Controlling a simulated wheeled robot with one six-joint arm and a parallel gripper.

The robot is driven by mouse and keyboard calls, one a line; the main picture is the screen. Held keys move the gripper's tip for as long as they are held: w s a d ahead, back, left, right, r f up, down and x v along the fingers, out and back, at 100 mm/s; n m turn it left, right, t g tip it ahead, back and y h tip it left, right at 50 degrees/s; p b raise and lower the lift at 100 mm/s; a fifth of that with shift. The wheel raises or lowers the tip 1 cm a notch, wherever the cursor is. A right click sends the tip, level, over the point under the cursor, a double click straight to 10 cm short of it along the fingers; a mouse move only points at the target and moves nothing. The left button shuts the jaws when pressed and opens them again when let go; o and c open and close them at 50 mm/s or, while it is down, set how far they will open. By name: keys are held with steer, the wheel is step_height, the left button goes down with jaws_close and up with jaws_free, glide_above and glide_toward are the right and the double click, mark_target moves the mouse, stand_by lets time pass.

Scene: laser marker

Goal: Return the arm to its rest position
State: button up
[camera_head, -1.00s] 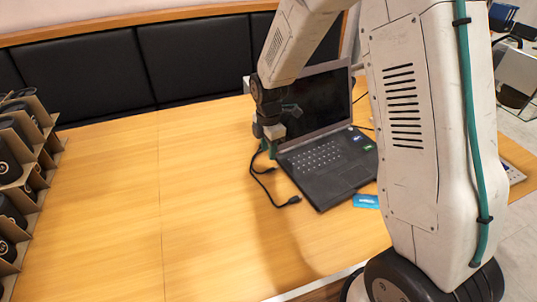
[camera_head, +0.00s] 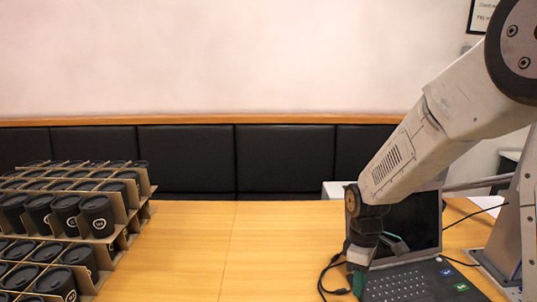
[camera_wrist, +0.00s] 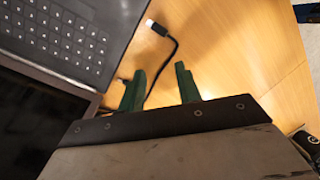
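My arm (camera_head: 425,135) reaches from the upper right down to the table. My gripper (camera_head: 358,283) is low over the table, at the left side of an open black laptop (camera_head: 410,222). In the wrist view my gripper (camera_wrist: 162,86) shows two green fingers spread apart with nothing between them. The laptop keyboard (camera_wrist: 62,32) is at the upper left there. A black cable (camera_wrist: 170,50) with a plug end lies on the table just past the fingertips.
Stacked cardboard racks of black cups (camera_head: 95,218) stand on the left of the wooden table (camera_head: 210,250). The middle of the table is clear. A black padded backrest (camera_head: 280,160) runs along the wall behind. A metal stand (camera_head: 510,235) is at the right.

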steer(key=s+d+r+m+t, duration=0.2)
steer(key=s+r+m, duration=0.3)
steer(key=s+r, duration=0.4)
steer(key=s+d+r+m+t, duration=0.1)
steer(key=s+d+r+m, duration=0.1)
steer(key=s+r+m, duration=0.4)
steer(key=s+r, duration=0.4)
steer(key=s, duration=0.3)
steer(key=shift+s+r+t, duration=0.3)
steer(key=shift+s+t, duration=0.05)
steer(key=shift+t, duration=0.05)
